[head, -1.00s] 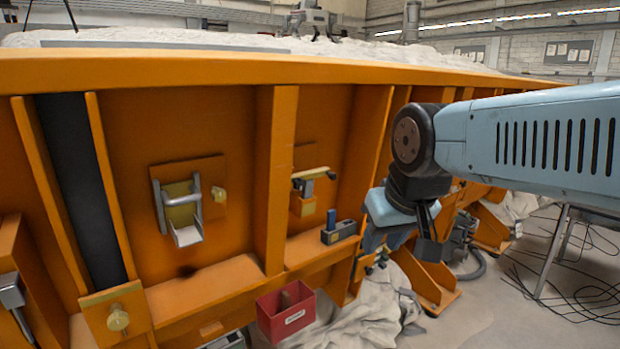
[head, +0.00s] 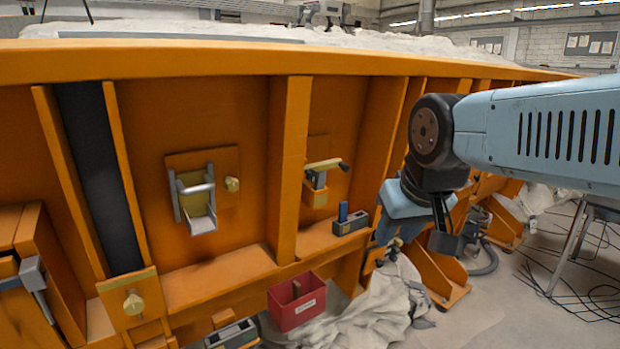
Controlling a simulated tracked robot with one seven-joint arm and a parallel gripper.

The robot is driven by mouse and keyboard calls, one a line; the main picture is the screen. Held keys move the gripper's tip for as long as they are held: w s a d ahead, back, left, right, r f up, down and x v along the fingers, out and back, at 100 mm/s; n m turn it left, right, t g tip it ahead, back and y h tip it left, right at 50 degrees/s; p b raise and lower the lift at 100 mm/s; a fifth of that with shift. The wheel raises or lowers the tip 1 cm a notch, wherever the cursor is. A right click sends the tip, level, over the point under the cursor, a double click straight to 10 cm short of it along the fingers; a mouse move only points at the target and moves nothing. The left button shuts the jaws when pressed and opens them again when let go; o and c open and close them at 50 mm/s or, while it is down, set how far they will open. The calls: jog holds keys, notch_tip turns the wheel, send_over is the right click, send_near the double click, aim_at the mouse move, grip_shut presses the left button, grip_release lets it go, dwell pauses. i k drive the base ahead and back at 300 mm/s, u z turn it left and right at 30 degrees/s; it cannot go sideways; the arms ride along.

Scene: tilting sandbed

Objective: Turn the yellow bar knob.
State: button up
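A pale yellow bar (head: 323,165) with a dark end sits on a small post on the orange wall, right of the middle upright; it looks like the bar knob and lies nearly level. My gripper (head: 414,238) hangs from the blue arm to the right of the bar and lower. Its two fingers look spread apart with nothing held between them. It is clear of the bar, with an orange rib behind and between. Part of the left finger is hard to make out against the background.
A blue-handled block (head: 350,222) stands on the ledge below the bar. A red bin (head: 297,301) hangs lower. Cables (head: 585,270) lie on the right floor.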

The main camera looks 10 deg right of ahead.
aim_at(311, 174)
jog(key=z, duration=1.3)
jog(key=k, duration=1.6)
jog(key=u, duration=0.9)
jog(key=i, duration=1)
jog(key=z, duration=0.05)
